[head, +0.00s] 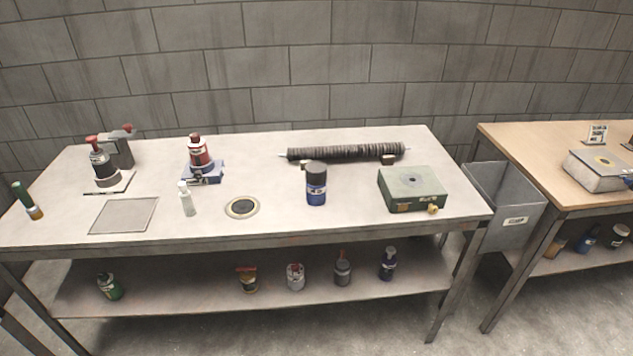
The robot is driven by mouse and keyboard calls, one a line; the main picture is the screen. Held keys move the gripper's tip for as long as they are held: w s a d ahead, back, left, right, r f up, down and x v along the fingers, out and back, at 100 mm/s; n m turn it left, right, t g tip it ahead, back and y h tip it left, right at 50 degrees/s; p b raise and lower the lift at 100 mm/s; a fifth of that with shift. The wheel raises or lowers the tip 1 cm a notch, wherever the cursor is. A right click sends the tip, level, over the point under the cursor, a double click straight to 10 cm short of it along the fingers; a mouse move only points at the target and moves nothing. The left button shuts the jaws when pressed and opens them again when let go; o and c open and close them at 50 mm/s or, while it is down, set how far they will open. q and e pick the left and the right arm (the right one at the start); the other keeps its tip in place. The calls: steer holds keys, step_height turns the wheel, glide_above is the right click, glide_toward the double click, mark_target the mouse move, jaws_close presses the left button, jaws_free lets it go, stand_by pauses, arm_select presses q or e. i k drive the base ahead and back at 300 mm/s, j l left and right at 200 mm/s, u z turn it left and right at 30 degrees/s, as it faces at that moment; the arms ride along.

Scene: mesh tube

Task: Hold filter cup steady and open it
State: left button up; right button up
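A blue cylinder with a black upper part and a pale label (316,186) stands upright near the middle of the white table (270,226). It looks like the filter cup, though I cannot be sure. Its black top seems to be on. Neither of my grippers is in view, and nothing is touching the cylinder.
A round disc (242,207) and a white bottle (187,199) are left of the cylinder. A green box (412,190) is to its right, and a dark ribbed roll (345,152) lies behind it. A grey bin (504,206) hangs between the tables. The table's front strip is clear.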

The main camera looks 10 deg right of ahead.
mark_target(315, 196)
steer(key=i+l+u, duration=0.4)
steer(key=l, duration=0.3)
steer(key=i+l+u, duration=0.2)
steer(key=l, duration=0.2)
